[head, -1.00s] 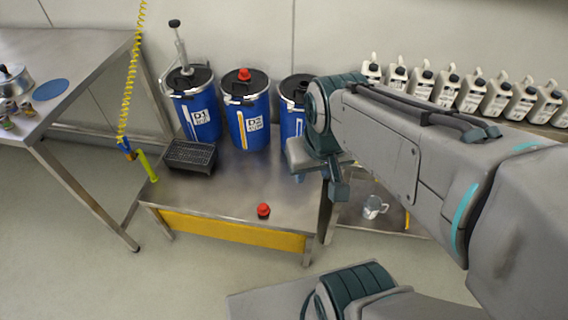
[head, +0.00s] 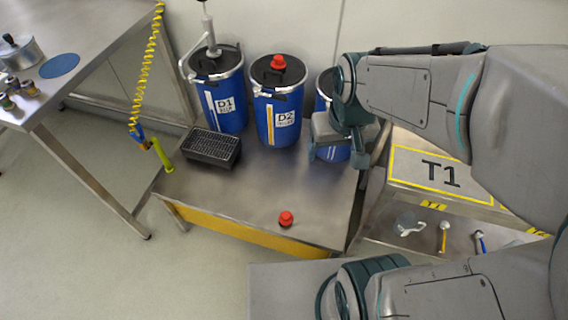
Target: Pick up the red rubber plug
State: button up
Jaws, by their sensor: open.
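A red rubber plug (head: 286,219) stands on the bare front part of the low steel bench (head: 225,205), near its front edge. A similar red plug (head: 278,63) sits in the lid of the middle blue drum, D2 (head: 265,115). My gripper (head: 337,156) points down over the right part of the bench, in front of the third blue drum. It is open, and nothing shows between its fingers. It is apart from both plugs, up and to the right of the one on the bench.
Drum D1 (head: 216,98), with a hand pump, stands left of D2. A black drip tray (head: 211,148) lies on the bench's left. A yellow coiled hose (head: 148,70) hangs beside it. A T1 shelf (head: 440,172) with a mug stands right. The bench middle is clear.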

jog(key=w+a+f+n+g+b, duration=0.15)
jog(key=f+b, duration=0.25)
jog(key=f, duration=0.4)
jog(key=w+a+f+b, duration=0.3)
jog(key=f, duration=0.6)
jog(key=n+b, duration=0.2)
jog(key=b, duration=0.8)
send_over(286, 214)
jog(key=shift+g, duration=0.35)
jog(key=f, duration=2.4)
jog(key=shift+s+f, duration=0.25)
jog(key=shift+f, duration=0.1)
jog(key=f+b, duration=0.1)
jog(key=f, duration=0.2)
jog(key=f+b, duration=0.1)
jog(key=f, duration=0.1)
jog(key=shift+w+f+b, duration=0.25)
jog(key=shift+f+b, duration=0.1)
jog(key=shift+r, duration=0.1)
jog(key=c, duration=1)
